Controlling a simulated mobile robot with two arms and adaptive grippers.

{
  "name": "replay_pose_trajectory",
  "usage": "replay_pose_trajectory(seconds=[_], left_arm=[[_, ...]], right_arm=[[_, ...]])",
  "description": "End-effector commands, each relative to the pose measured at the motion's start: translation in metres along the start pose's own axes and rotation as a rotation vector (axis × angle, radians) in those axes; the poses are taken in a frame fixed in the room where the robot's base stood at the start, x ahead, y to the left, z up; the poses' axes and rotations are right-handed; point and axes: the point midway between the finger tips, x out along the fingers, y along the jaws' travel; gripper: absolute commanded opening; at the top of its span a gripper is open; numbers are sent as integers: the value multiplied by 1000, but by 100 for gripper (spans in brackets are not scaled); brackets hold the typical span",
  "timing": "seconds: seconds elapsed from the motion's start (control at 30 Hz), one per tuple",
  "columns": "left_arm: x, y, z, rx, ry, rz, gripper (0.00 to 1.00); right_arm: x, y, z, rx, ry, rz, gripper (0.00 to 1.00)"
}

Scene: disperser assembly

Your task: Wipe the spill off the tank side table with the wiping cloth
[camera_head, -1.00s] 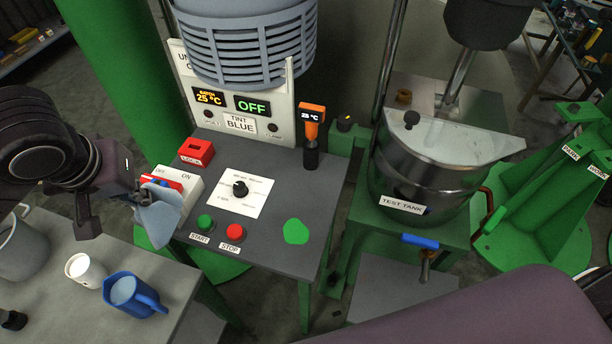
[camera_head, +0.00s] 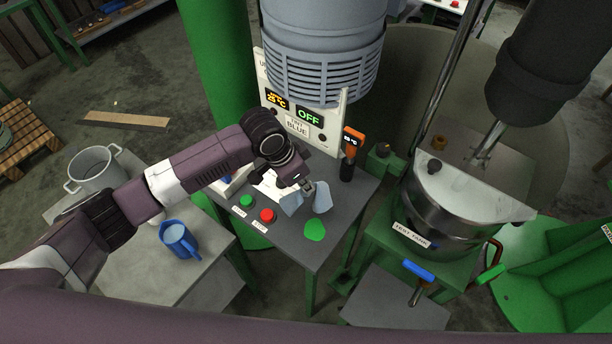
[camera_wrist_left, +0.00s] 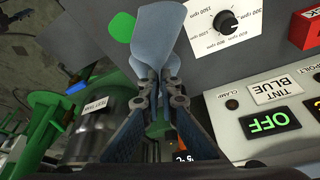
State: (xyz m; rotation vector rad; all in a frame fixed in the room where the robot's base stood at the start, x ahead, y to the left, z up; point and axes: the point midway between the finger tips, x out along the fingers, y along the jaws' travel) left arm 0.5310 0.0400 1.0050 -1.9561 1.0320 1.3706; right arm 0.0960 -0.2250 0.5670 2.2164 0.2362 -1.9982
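The green spill (camera_head: 315,230) lies flat on the front right part of the dark grey table (camera_head: 344,213). It also shows at the upper left in the left wrist view (camera_wrist_left: 122,27). My left gripper (camera_head: 308,187) is shut on the light blue-grey wiping cloth (camera_head: 322,198), which hangs in folds on both sides of the fingers. The cloth (camera_wrist_left: 158,35) also shows between the fingers in the left wrist view. The cloth is just behind the spill, between it and the control panel; I cannot tell whether it touches the table. My right gripper is not in view.
The red stop button (camera_head: 267,215) and green start button (camera_head: 246,201) are left of the cloth. An orange-topped device (camera_head: 350,150) stands behind right. The test tank (camera_head: 445,205) is to the right. A blue jug (camera_head: 180,241) stands on the left table.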

Motion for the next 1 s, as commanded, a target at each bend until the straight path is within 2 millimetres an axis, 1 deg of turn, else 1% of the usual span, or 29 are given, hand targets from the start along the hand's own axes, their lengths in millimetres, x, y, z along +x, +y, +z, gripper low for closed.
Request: replay_pose_trajectory(seconds=[0.03,0.23,0.47,0.7,0.77,1.0], left_arm=[[4,1,2,5,-2,2,0],[4,0,1,9,0,1,0],[3,0,1,8,0,0,26],[3,0,1,8,0,0,52],[3,0,1,7,0,0,58],[3,0,1,7,-1,0,58]], right_arm=[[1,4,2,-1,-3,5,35],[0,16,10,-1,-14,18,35],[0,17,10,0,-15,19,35],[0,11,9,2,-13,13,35],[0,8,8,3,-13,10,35],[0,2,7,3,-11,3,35]])
